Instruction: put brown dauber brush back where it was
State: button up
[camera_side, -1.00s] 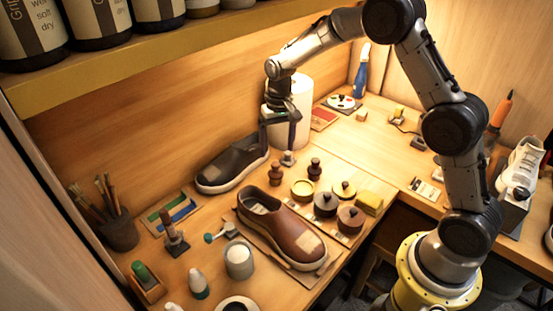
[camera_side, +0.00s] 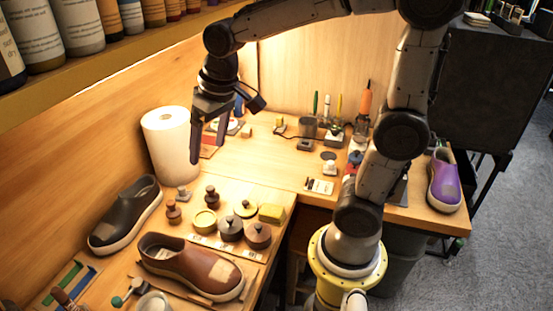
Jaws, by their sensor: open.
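Three small knob-handled daubers stand upright on the bench behind the brown shoe (camera_side: 190,268). One is a medium brown dauber (camera_side: 174,213), one is a darker brown dauber (camera_side: 212,197), and one has a pale grey top (camera_side: 184,193). I cannot tell for certain which one the task calls the brown dauber brush. My gripper (camera_side: 209,150) hangs in the air above and behind them, in front of the white paper roll (camera_side: 168,145). Its two fingers point down and are apart, with nothing between them. It touches none of the daubers.
A black shoe (camera_side: 125,215) lies to the left. A shelf of bottles (camera_side: 78,70) overhangs the upper left. The bench behind the sponge (camera_side: 255,165) is fairly clear.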

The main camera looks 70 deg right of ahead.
jog(key=s+n+t, duration=0.2)
jog(key=s, duration=1.3)
jog(key=shift+a, duration=0.4)
